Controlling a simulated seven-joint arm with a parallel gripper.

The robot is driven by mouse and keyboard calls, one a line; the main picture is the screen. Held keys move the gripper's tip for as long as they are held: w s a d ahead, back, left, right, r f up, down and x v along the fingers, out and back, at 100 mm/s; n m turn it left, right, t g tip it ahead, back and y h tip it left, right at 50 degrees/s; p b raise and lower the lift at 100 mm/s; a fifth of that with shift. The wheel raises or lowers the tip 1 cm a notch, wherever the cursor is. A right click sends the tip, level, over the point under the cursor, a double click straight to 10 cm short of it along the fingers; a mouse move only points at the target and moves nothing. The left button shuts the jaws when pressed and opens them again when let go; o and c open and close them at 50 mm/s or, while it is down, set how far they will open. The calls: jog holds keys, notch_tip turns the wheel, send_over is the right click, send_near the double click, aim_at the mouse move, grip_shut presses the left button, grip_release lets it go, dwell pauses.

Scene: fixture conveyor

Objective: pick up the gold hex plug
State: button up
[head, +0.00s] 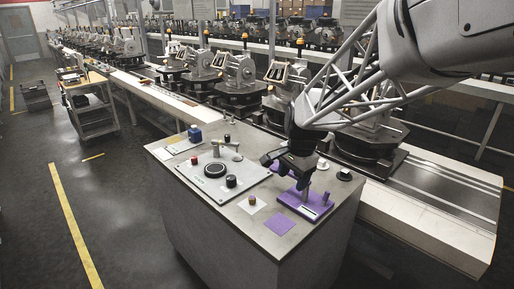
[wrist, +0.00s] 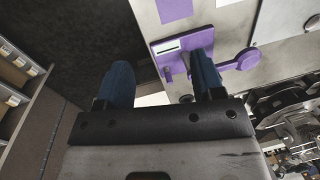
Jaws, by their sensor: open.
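A small gold-brown piece (head: 252,200), which looks like the gold hex plug, stands on a white square on the grey worktop; its hex shape is too small to make out. My gripper (head: 287,172) is above the worktop, to the right of and behind that piece, close to a purple fixture (head: 317,212). In the wrist view my gripper (wrist: 162,78) has its two blue fingers wide apart, with nothing seen held between them. The right finger overlaps the purple fixture (wrist: 171,65) in that view; contact cannot be told. I cannot make out the gold piece in the wrist view.
A purple square (head: 279,225) lies flat in front of the fixture. A grey panel (head: 200,190) with black knobs and a blue block (head: 194,134) are to the left. Pale round pieces stand behind the gripper. The conveyor (head: 430,235) with machine parts runs behind the worktop.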

jog(key=w+a+f+m, duration=0.3)
jog(key=w+a+f, duration=0.25)
jog(key=w, duration=0.35)
jog(key=m+g, duration=0.1)
jog(key=m, duration=0.3)
send_over(252, 197)
jog(key=d, duration=0.2)
notch_tip(252, 197, down, 9)
jog(key=shift+a+y, duration=0.25)
jog(key=shift+y, duration=0.05)
jog(key=shift+f, duration=0.1)
jog(key=shift+a+f, duration=0.2)
jog(key=shift+f, duration=1.1)
jog(key=shift+s+a+f, duration=0.1)
jog(key=shift+a+f, duration=0.1)
jog(key=shift+f, duration=0.65)
jog(key=shift+w+a+f, duration=0.1)
jog(key=shift+a+f, duration=0.05)
jog(key=shift+f, duration=0.65)
jog(key=shift+s+a+f, duration=0.1)
jog(key=shift+a+f, duration=0.1)
jog(key=shift+f, duration=0.65)
